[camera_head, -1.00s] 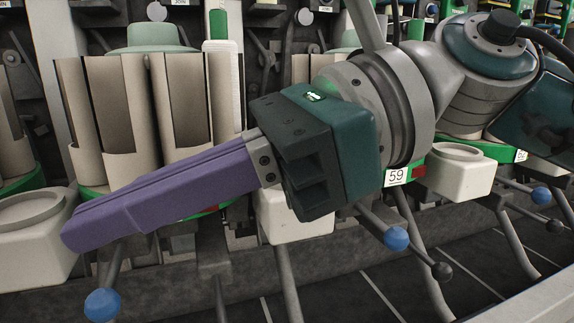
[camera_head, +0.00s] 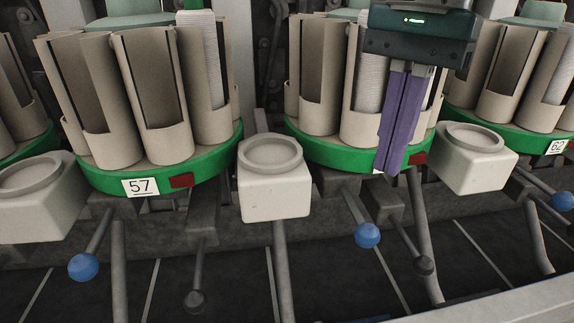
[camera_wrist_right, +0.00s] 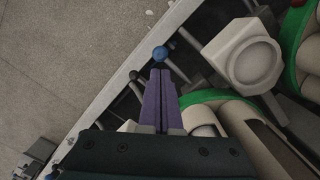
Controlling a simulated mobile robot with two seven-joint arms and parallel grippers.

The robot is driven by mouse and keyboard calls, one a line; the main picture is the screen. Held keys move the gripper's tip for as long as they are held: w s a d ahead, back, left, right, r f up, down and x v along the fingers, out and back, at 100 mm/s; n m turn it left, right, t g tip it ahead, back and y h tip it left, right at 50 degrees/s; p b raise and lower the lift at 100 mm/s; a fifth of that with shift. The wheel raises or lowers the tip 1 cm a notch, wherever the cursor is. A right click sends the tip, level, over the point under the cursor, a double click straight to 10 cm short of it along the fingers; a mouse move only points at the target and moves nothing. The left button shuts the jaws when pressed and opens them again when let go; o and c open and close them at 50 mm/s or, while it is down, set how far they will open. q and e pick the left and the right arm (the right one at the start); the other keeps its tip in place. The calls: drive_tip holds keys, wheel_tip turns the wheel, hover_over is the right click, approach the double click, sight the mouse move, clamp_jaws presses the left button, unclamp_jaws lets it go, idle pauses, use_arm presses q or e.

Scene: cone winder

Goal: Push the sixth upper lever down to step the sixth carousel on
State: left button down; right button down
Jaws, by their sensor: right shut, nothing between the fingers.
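My right gripper (camera_head: 388,172) is shut and empty, with long purple fingers pointing down in front of the middle carousel (camera_head: 325,150), whose number plate they hide. Below and left of the fingertips is a lever with a blue knob (camera_head: 367,235). Below and right is a lever with a black knob (camera_head: 424,265). The fingertips look apart from both. In the right wrist view the right fingertips (camera_wrist_right: 160,73) point toward a blue knob (camera_wrist_right: 160,53), with a black knob (camera_wrist_right: 134,75) to their left. I cannot tell which lever is the sixth upper one. My left gripper is not shown.
Carousel 57 (camera_head: 160,177) stands left and carousel 62 (camera_head: 520,140) right. White boxes with round rims (camera_head: 275,195) (camera_head: 470,165) flank the middle carousel. Another blue knob (camera_head: 83,267) and black knob (camera_head: 195,300) are at left. A pale rail (camera_head: 520,300) crosses the lower right.

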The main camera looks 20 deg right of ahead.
sight(369, 227)
drive_tip(key=shift+s+a+f+b, duration=0.1)
drive_tip(key=shift+a+f+b, duration=0.1)
drive_tip(key=shift+f+b, duration=1.35)
drive_tip(key=shift+s+a+f+b, duration=0.15)
drive_tip(key=shift+f+b, duration=0.85)
drive_tip(key=shift+f, duration=1)
drive_tip(key=shift+w, duration=0.1)
